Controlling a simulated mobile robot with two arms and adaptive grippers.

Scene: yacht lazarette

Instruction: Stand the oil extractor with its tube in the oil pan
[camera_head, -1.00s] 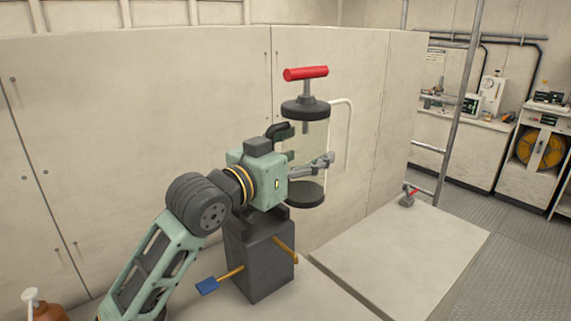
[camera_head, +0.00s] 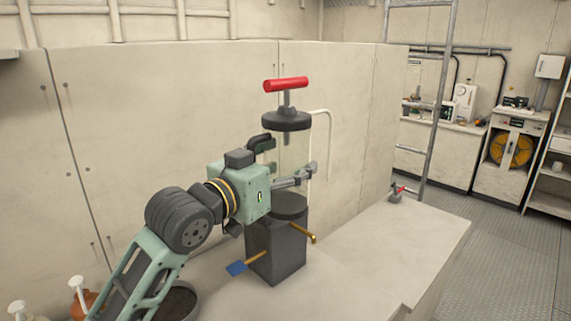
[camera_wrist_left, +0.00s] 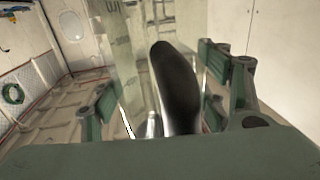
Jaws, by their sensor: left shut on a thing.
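The oil extractor (camera_head: 290,155) is a clear cylinder with a black cap, a red T-handle and a black base. A thin white tube arches out to its right. My left gripper (camera_head: 287,160) is shut around its clear body and holds it upright; the body also shows in the left wrist view (camera_wrist_left: 140,60). Its base appears just above or behind a dark box, and I cannot tell if they touch. A dark round pan (camera_head: 180,300), likely the oil pan, is at the lower left, largely hidden by my left arm. My right gripper is not in view.
The dark box (camera_head: 277,255) has brass levers and a blue paddle (camera_head: 237,268). Orange bottles with white tops (camera_head: 78,295) stand at the lower left. A panelled wall (camera_head: 160,120) rises behind. The pale top at right (camera_head: 380,245) is mostly clear; a small red-handled fitting (camera_head: 398,193) sits there.

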